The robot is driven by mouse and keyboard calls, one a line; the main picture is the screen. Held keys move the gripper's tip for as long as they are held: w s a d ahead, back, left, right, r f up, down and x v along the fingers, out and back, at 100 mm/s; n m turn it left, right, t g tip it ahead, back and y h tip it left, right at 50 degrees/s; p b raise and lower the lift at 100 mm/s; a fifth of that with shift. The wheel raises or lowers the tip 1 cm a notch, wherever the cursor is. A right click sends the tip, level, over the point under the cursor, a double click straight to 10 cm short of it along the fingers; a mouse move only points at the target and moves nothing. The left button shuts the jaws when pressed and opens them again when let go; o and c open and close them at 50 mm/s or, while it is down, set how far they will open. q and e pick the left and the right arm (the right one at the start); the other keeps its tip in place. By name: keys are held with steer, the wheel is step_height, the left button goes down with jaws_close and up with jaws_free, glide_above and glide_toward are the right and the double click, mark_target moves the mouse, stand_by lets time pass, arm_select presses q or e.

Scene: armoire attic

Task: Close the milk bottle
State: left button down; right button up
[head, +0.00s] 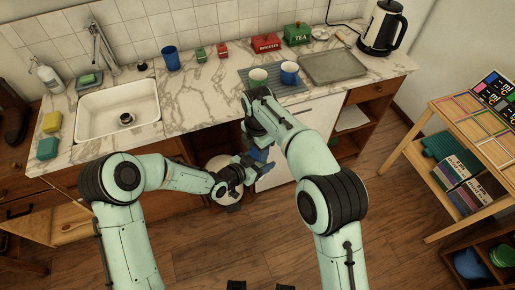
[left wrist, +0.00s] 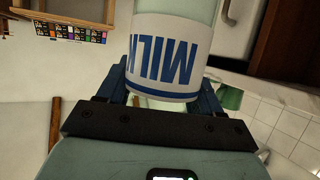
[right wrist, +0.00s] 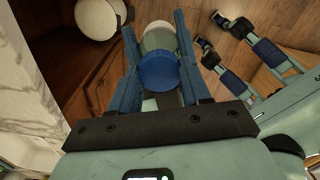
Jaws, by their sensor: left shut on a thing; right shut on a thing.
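The milk bottle (left wrist: 165,52) has a white label with blue MILK lettering and appears upside down in the left wrist view. My left gripper (left wrist: 160,88) is shut on it, one blue finger on each side. In the right wrist view my right gripper (right wrist: 158,62) is shut on the round blue cap (right wrist: 158,72). The bottle's pale glass and white label (right wrist: 160,28) show just beyond the cap, so the cap is at the bottle's mouth end. I cannot tell whether it is seated. In the head view both grippers meet in front of the counter, where my arms mostly hide the bottle.
The marble counter (head: 215,98) is behind the grippers, with a sink (head: 118,108), two mugs on a mat, a metal tray (head: 334,66) and a kettle (head: 382,28). A round white object (head: 228,194) is low near the left gripper. A wooden shelf (head: 470,150) stands right.

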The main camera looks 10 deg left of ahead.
steer(key=shift+m, duration=0.6)
steer(key=o, duration=1.2)
steer(key=shift+r, duration=2.25)
steer(key=shift+r, duration=0.1)
steer(key=shift+c, duration=0.5)
step_height(320, 180, up, 3)
steer(key=shift+r+n, duration=0.15)
steer(key=shift+n, duration=0.85)
